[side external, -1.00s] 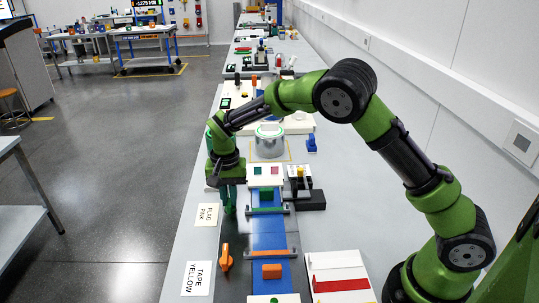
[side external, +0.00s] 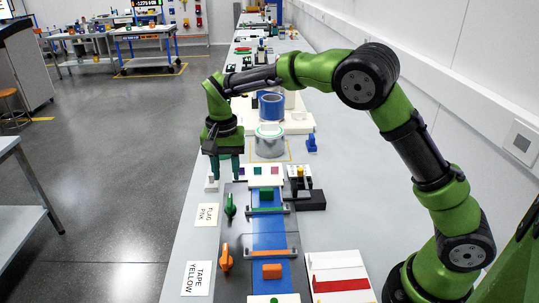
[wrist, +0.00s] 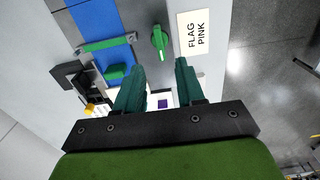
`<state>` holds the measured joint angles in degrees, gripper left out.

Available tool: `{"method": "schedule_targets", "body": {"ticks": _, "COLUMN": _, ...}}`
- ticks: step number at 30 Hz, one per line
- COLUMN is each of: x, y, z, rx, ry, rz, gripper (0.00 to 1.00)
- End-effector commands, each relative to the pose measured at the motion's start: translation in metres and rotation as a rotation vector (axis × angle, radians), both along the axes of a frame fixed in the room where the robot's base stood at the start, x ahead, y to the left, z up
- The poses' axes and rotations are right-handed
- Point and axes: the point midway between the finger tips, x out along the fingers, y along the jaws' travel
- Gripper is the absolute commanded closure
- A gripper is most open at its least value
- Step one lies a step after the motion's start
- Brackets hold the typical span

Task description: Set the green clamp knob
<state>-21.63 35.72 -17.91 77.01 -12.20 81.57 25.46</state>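The green clamp knob (side external: 230,207) is at the left edge of the blue strip fixture, beside the FLAG PINK card (side external: 207,215). In the wrist view the knob (wrist: 159,42) shows a pale line along its grip, which runs roughly up and down the picture. My gripper (side external: 222,172) is above and behind the knob, apart from it. In the wrist view its two green fingers (wrist: 160,66) are spread with nothing between them. An orange knob (side external: 226,258) sits nearer on the same side, by the TAPE YELLOW card (side external: 197,279).
A white panel with coloured squares (side external: 266,174) crosses the far end of the blue strip (side external: 268,234). A black block with a yellow-topped part (side external: 303,187) stands right. A grey cylinder (side external: 270,142) and blue ring (side external: 271,106) stand behind. A white-and-red plate (side external: 338,279) lies front right.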

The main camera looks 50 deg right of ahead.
Motion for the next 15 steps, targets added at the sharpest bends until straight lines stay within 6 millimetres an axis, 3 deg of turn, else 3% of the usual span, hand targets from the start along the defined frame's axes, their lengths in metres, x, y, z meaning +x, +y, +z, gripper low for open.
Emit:
{"method": "schedule_targets", "body": {"ticks": 6, "x": 0.001, "y": -0.001, "z": 0.051, "rx": 0.001, "ry": -0.004, "rz": -0.001, "gripper": 0.62}}
{"method": "schedule_targets", "body": {"ticks": 15, "x": 0.0, "y": -0.001, "z": 0.082, "rx": 0.0, "ry": 0.0, "rz": -0.001, "gripper": 0.62}}
